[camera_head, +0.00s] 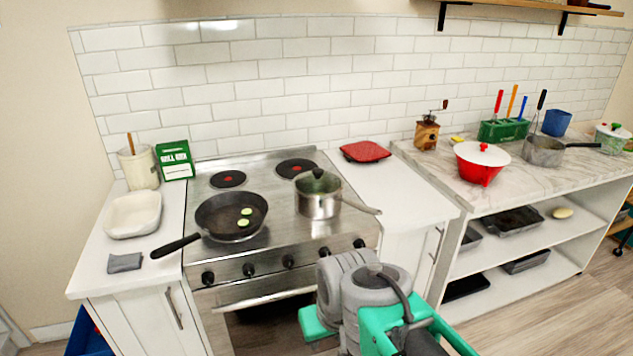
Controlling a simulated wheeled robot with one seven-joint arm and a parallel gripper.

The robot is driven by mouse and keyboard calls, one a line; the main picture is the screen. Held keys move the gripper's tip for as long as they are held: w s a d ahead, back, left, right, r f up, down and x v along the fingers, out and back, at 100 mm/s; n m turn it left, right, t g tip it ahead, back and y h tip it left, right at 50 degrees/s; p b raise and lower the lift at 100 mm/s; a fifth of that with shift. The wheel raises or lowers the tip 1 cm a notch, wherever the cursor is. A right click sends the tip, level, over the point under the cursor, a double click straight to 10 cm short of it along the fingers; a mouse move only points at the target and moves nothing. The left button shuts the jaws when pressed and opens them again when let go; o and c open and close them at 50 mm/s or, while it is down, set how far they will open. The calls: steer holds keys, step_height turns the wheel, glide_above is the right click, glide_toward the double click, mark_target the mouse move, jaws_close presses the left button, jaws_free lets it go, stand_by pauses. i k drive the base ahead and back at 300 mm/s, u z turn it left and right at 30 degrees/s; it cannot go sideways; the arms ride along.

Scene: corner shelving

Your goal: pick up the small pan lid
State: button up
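A small saucepan (318,203) with a long metal handle stands on the right side of the stove. A lid (317,183) with a dark knob sits on top of it and looks to be the small pan lid. The lid looks level on the rim. Grey and teal links of my arm show at the bottom middle, in front of the stove and apart from the saucepan. My gripper's fingers do not show.
The saucepan's handle reaches over the right counter (410,196). A red lidded bowl (480,164) stands further right.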

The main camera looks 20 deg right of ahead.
mark_target(318, 183)
steer(key=z, duration=0.7)
steer(key=i, duration=0.5)
steer(key=u, duration=2.15)
steer(key=i, duration=0.5)
steer(key=u, duration=0.05)
